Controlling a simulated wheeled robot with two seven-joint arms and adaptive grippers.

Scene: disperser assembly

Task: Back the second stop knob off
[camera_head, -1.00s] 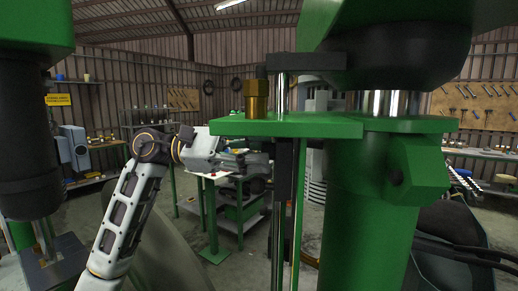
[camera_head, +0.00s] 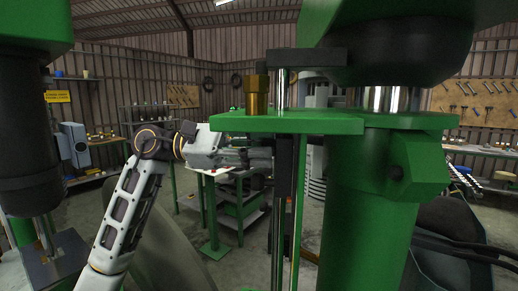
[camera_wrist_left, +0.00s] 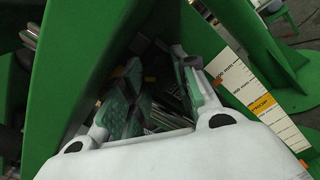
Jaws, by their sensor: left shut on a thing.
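My left gripper (camera_head: 262,158) reaches in from the left below the green plate (camera_head: 320,122), its fingertips beside the dark upright bar (camera_head: 283,190) of the machine. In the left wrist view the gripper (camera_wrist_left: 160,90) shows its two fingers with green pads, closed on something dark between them. The held thing is mostly hidden by the pads, so the second stop knob does not show clearly. A brass hex piece (camera_head: 257,97) stands upright on the green plate, away from the gripper. My right gripper is out of view.
The thick green column (camera_head: 365,225) and the black spindle housing (camera_head: 405,55) fill the right side. In the left wrist view, a white scale strip (camera_wrist_left: 250,90) runs close beside the fingers. A second machine (camera_head: 28,150) stands at the left. A workbench (camera_head: 240,190) is behind.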

